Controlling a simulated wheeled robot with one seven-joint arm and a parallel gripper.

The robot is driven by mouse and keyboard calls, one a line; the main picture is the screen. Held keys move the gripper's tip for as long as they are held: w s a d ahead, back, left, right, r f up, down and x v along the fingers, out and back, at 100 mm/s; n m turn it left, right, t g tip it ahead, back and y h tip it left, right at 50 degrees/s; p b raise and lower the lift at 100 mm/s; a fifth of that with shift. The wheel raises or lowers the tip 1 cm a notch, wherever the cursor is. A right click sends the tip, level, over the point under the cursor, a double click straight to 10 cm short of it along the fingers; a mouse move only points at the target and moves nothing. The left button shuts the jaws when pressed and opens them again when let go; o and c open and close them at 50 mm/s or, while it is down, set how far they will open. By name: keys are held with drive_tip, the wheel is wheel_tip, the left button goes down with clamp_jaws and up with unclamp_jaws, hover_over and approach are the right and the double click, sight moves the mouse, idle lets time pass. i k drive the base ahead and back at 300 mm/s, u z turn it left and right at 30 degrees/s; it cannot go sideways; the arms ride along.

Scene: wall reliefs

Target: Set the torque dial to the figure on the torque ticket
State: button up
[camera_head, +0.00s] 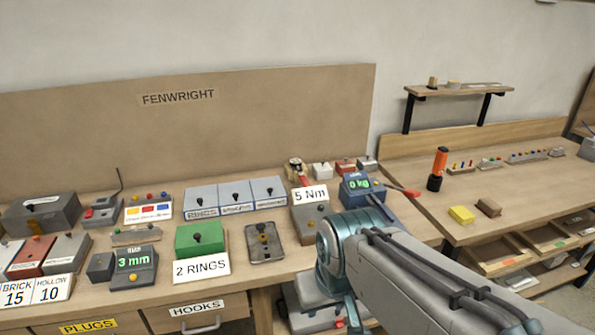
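A white ticket reading "5 Nm" (311,194) stands upright on the bench, right of centre. Just below it in the picture is a grey-brown box (304,234) with a small dark knob (311,223) on top. This may be the torque dial, but its marks and setting are too small to read. My arm (420,285) comes in from the lower right, and its teal-and-grey joint is close to the right of this box. My gripper cannot be made out; the arm's end is not shown clearly.
A blue box reading "0 kg" (357,186) stands right of the ticket. A green box (198,240) with a "2 RINGS" card (201,268) and a "3 mm" display (133,262) are to the left. A side bench (450,232) holds an orange-and-black torch-like thing (438,167).

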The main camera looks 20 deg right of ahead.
sight(295, 162)
drive_tip(key=u, duration=0.75)
drive_tip(key=k, duration=0.1)
drive_tip(key=z, duration=1.45)
drive_tip(key=i, duration=1.25)
drive_tip(key=u, duration=0.7)
